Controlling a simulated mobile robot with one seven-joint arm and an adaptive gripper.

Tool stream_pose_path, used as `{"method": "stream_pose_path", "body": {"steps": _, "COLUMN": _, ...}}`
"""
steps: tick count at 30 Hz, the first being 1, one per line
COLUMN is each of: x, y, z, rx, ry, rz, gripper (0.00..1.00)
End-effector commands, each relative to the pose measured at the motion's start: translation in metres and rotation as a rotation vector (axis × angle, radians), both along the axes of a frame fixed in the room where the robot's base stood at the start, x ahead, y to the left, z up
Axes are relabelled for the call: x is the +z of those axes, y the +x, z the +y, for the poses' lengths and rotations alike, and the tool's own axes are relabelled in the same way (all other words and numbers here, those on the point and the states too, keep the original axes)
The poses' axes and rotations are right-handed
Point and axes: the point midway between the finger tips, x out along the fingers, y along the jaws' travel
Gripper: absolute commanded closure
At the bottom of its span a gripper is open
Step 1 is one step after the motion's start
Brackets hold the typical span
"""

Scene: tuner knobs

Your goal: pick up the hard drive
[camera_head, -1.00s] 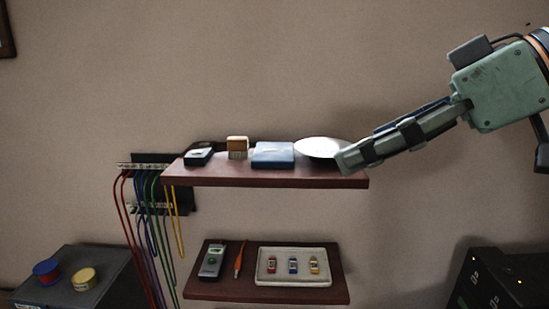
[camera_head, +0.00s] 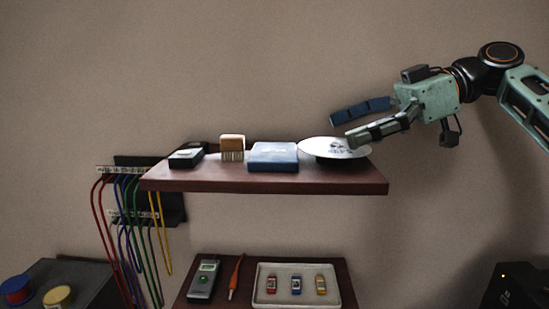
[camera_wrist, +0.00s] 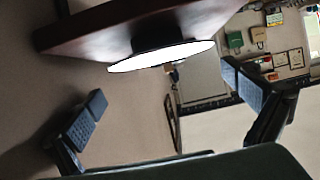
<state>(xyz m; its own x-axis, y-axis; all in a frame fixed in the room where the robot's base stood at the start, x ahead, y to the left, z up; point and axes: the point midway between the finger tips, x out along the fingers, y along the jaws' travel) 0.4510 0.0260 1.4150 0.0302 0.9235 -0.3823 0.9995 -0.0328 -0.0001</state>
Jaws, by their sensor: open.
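A round silver disc (camera_head: 325,147) on a dark base (camera_head: 342,162) sits at the right end of the upper shelf (camera_head: 220,182). A flat blue box (camera_head: 273,157) lies left of it. I cannot tell for sure which of these is the hard drive. My gripper (camera_head: 343,128) is open and empty, its fingers spread above the disc's right side. The lower finger overlaps the disc's right edge in the picture; contact cannot be told. In the wrist view, the disc (camera_wrist: 165,56) shows edge-on, with my gripper (camera_wrist: 163,88) spread to either side in the picture.
A wooden brush (camera_head: 232,146) and a small dark box (camera_head: 187,155) stand left of the blue box. Hanging cables (camera_head: 128,230) are at the shelf's left. A lower shelf (camera_head: 243,292) holds a meter, an orange tool and a tray (camera_head: 296,269).

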Motion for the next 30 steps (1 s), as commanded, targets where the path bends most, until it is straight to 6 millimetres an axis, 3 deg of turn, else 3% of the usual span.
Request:
{"method": "stream_pose_path", "body": {"steps": 3, "x": -0.009, "y": -0.001, "z": 0.018, "rx": 0.002, "ry": -0.002, "rz": 0.001, "gripper": 0.00}}
{"method": "stream_pose_path", "body": {"steps": 11, "x": -0.016, "y": -0.002, "z": 0.038, "rx": 0.001, "ry": -0.001, "rz": 0.000, "gripper": 0.00}}
{"method": "stream_pose_path", "body": {"steps": 19, "x": -0.030, "y": -0.005, "z": 0.072, "rx": 0.000, "ry": -0.001, "rz": 0.001, "gripper": 0.00}}
{"method": "stream_pose_path", "body": {"steps": 29, "x": -0.033, "y": -0.004, "z": 0.080, "rx": -0.002, "ry": 0.001, "rz": 0.000, "gripper": 0.00}}
{"method": "stream_pose_path", "body": {"steps": 30, "x": -0.033, "y": -0.004, "z": 0.080, "rx": -0.002, "ry": 0.001, "rz": 0.000, "gripper": 0.03}}
